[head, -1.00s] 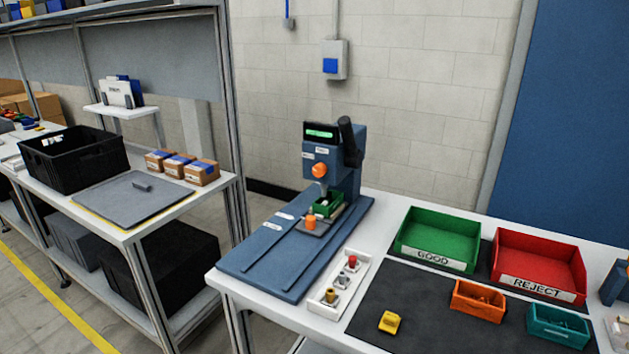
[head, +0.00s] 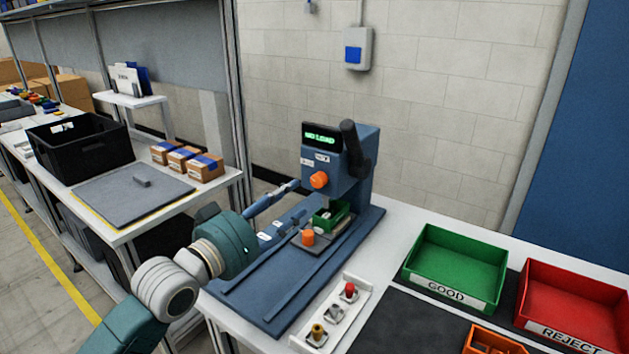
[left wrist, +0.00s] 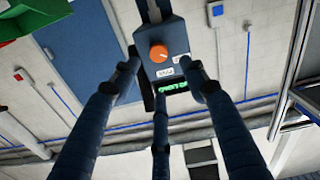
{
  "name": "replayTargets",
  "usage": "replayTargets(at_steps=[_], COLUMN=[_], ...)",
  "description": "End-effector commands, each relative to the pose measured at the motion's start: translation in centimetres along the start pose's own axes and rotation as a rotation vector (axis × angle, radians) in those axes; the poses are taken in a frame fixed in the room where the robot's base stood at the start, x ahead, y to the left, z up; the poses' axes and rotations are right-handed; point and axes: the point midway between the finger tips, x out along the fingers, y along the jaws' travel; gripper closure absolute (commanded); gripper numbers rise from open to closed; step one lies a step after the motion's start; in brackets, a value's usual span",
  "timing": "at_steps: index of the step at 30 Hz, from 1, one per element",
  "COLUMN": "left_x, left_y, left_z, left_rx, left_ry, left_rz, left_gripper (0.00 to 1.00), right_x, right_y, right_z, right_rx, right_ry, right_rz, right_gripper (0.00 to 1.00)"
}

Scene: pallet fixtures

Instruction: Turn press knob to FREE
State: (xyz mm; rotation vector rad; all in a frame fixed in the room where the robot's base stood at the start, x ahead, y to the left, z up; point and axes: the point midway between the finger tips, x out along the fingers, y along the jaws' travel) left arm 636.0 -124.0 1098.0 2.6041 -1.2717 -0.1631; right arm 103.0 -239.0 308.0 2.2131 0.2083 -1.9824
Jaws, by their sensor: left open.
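The orange press knob (head: 320,180) is on the front of the blue press head (head: 349,180), below a display (head: 322,138) with green text that seems to read NO LOAD. Small white labels (head: 322,158) sit above and beside the knob; their words are too small to read. My left gripper (head: 300,199) is open and empty, to the left of the knob and slightly lower, its fingers pointing toward the press. In the left wrist view the picture is upside down, and the knob (left wrist: 159,53) shows beyond the spread fingers, apart from them. My right gripper is out of view.
A white strip (head: 333,314) with a red button stands in front. GOOD (head: 455,265) and REJECT (head: 572,307) bins are at right. The left bench holds a black crate (head: 80,158).

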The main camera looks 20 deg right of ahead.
Motion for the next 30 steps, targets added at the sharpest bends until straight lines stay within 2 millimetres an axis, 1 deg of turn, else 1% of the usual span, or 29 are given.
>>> replayTargets(at_steps=[1,3,5,8,13,15,18,27,29,30], left_x=[1.1,2.5,3.7,5.5,7.6,8.2,8.6,8.7,8.7,8.7], left_y=[0.2,0.2,0.2,0.2,0.1,0.1,0.1,0.1,0.1,0.1], left_z=[-0.2,-0.2,-0.2,-0.2,-0.1,-0.1,0.0,0.0,0.0,0.0], left_rx=[0.0,-0.001,0.0,0.001,0.0,0.001,0.002,0.002,0.002,0.002], left_ry=[-0.001,0.0,-0.001,-0.001,-0.001,0.0,-0.001,-0.001,-0.001,-0.001], left_rz=[0.002,0.002,0.001,0.001,0.001,0.0,0.0,0.0,0.0,0.0], left_gripper=[0.56,0.56,0.56,0.56,0.56,0.56,0.56,0.56,0.68,0.76], right_x=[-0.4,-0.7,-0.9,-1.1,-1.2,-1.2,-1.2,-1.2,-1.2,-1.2], right_y=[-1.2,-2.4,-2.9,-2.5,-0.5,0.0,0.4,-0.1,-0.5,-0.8], right_z=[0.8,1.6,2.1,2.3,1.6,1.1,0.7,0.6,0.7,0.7], right_rx=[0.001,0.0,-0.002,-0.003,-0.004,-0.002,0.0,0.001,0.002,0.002], right_ry=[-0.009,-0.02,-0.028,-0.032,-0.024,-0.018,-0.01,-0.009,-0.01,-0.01], right_rz=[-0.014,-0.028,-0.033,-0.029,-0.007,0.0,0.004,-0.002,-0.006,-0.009], right_gripper=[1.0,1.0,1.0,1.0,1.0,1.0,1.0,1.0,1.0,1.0])
